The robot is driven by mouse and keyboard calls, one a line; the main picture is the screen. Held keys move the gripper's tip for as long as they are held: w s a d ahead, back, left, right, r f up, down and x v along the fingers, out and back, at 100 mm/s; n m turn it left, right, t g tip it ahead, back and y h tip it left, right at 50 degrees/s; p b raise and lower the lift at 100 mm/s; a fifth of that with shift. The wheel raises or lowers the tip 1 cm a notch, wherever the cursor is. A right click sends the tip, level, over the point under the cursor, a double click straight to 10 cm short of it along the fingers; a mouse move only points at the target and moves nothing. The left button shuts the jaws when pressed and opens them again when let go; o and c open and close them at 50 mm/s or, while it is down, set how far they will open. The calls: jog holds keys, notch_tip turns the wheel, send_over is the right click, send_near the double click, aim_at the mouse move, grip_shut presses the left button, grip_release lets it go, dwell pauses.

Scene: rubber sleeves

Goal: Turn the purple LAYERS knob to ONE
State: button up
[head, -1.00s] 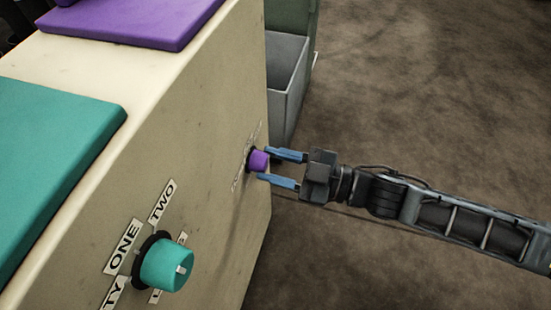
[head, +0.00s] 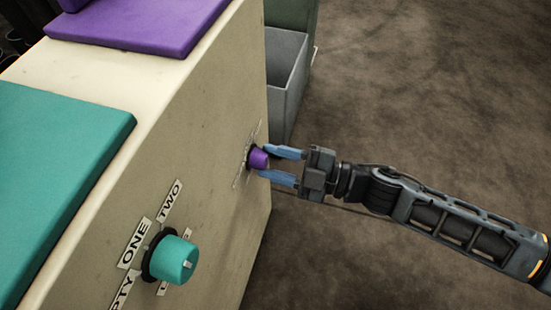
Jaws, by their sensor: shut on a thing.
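The purple LAYERS knob (head: 258,159) sticks out from the cream front panel, near its far right edge. Its labels are seen nearly edge-on and I cannot read them, nor tell which one the knob points at. My gripper (head: 272,163) reaches in from the right with its two blue fingers around the purple knob, one above and one below, shut on it. The fingers hide part of the knob's sides.
A teal knob (head: 175,259) with labels such as ONE and TWO is on the same panel (head: 205,190), nearer. Teal (head: 60,180) and purple (head: 140,25) pads lie on top. A grey open bin (head: 283,85) stands behind. The floor at right is clear.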

jog(key=o, duration=1.1)
jog(key=shift+c, duration=0.2)
jog(key=p+v, duration=0.1)
jog(key=v, duration=0.7)
